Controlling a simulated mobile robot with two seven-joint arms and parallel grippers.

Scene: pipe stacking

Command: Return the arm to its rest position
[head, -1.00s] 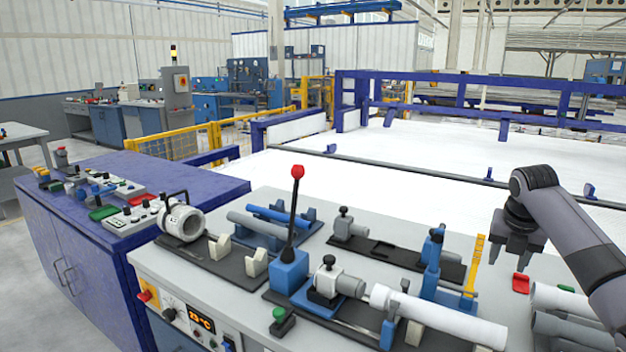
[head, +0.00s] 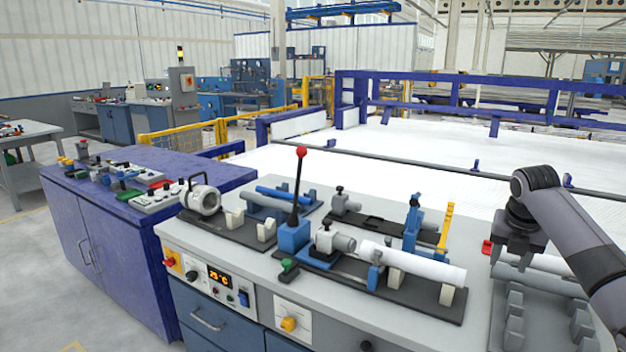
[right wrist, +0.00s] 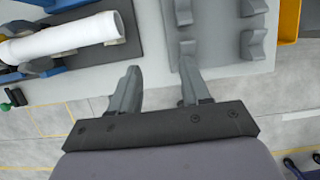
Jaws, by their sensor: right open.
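My right arm comes in from the right in the head view, with its gripper (head: 518,257) pointing down above the right end of the grey workbench (head: 380,310). In the right wrist view the two fingers of this gripper (right wrist: 160,72) are apart with nothing between them. A white pipe (head: 415,262) lies on supports on a dark fixture base to the left of the gripper. It also shows in the right wrist view (right wrist: 65,37). My left gripper is not in view.
A red-knobbed lever (head: 299,185) rises from the bench. A purple cabinet (head: 110,225) stands at left. Open floor shows in the right wrist view (right wrist: 45,125).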

